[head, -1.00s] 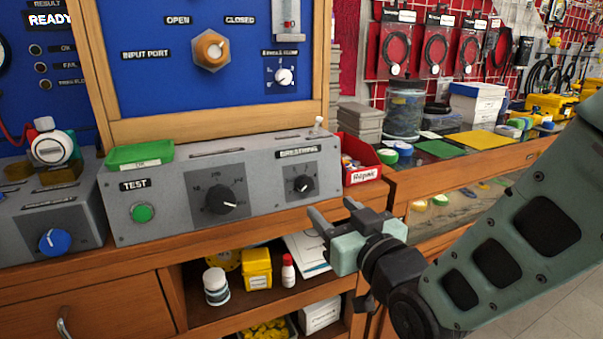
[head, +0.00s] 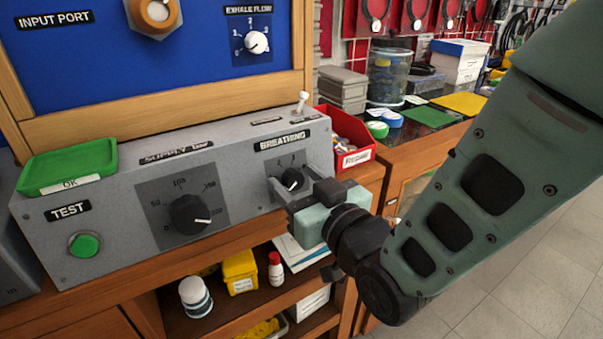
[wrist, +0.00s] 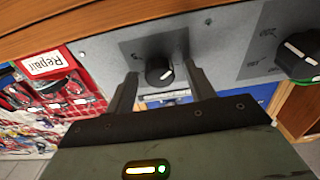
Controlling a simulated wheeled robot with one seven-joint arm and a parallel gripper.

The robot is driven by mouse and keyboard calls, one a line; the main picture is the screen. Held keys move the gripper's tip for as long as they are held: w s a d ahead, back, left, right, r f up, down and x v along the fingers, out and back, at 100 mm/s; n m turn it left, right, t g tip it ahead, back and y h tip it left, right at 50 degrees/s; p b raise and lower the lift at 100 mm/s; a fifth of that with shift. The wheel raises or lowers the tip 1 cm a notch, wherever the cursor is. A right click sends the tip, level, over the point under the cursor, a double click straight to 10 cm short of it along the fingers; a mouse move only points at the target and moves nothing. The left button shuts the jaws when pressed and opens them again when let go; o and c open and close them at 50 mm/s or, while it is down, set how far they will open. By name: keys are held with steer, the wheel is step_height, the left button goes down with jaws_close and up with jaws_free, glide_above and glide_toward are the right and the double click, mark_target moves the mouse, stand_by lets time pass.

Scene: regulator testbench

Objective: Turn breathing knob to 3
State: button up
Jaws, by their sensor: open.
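The breathing knob (head: 292,179) is a small black dial with a white pointer on the grey panel, under the BREATHING label (head: 282,140). In the wrist view the knob (wrist: 159,71) sits between my two fingers, with space on both sides. My gripper (head: 285,193) is open at the panel's right end, in front of the knob. The gripper hides part of the dial's scale in the head view. The fingertips also show in the wrist view (wrist: 157,75). Whether they touch the panel I cannot tell.
The larger black supply knob (head: 190,213) is left of the breathing knob. A green TEST button (head: 85,245) and a green tray (head: 68,165) are further left. A red Repair bin (head: 346,138) stands just right of the panel. A shelf with bottles lies below.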

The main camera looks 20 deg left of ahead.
steer(key=c, duration=1)
steer(key=shift+m+b, duration=0.3)
